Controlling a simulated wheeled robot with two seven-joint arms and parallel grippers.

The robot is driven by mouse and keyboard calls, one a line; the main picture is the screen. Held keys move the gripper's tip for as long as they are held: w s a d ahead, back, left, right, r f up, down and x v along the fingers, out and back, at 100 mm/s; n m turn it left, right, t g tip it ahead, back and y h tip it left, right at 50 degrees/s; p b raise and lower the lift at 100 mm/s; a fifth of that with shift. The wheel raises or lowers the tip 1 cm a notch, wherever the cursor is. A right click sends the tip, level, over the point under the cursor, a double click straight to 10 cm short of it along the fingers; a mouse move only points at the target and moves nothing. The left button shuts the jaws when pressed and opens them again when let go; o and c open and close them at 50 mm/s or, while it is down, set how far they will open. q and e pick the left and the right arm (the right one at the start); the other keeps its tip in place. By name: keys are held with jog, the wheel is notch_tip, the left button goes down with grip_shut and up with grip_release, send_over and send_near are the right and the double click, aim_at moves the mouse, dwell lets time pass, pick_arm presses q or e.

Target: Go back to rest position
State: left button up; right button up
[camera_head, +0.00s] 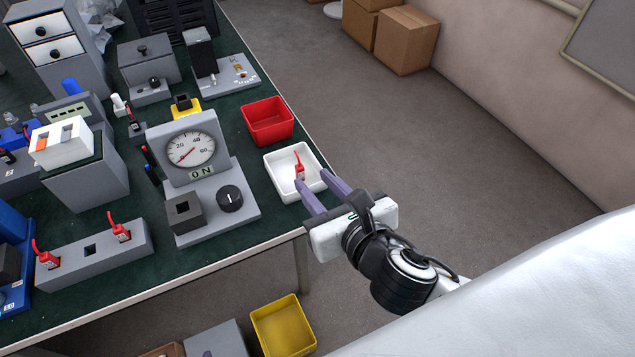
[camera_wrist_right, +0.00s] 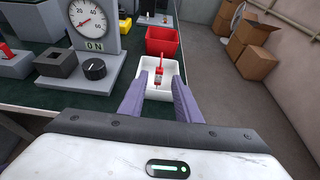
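My right gripper (camera_head: 322,190) is open, with its two purple fingers apart at the near edge of a white tray (camera_head: 281,184). A small red-topped piece (camera_head: 299,165) is in the tray, between and beyond the fingertips, and nothing shows in the grip. In the right wrist view the fingers (camera_wrist_right: 160,95) point at the white tray (camera_wrist_right: 176,72), and the red piece (camera_wrist_right: 158,67) shows between them. I cannot tell whether the fingers touch the tray. My left gripper is not in view.
The green table holds a gauge device (camera_head: 195,150), a red bin (camera_head: 267,121), a grey block with two red-topped pieces (camera_head: 97,254) and several other devices. A yellow bin (camera_head: 284,326) is below the table edge. Cardboard boxes (camera_head: 405,40) stand on the floor behind. Floor right of the table is clear.

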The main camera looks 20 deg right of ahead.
dwell(0.3)
jog(key=s+d+f+m+g, duration=0.3)
jog(key=s+f+m+g, duration=0.35)
jog(key=m, duration=1.05)
jog(key=s+d+f+m+g, duration=0.2)
jog(key=s+f+m+g, duration=0.35)
jog(key=s+m, duration=0.95)
jog(key=w+a+f+m+t+y, duration=0.1)
jog(key=w+a+f+t, duration=0.1)
jog(key=f, duration=0.4)
jog(key=w+a+f+m+t+y, duration=0.1)
jog(key=w+a+f+t, duration=0.2)
jog(key=w+f+t, duration=0.1)
jog(key=shift+d+x, duration=0.25)
jog(key=shift+x, duration=0.95)
jog(key=shift+w+a, duration=0.1)
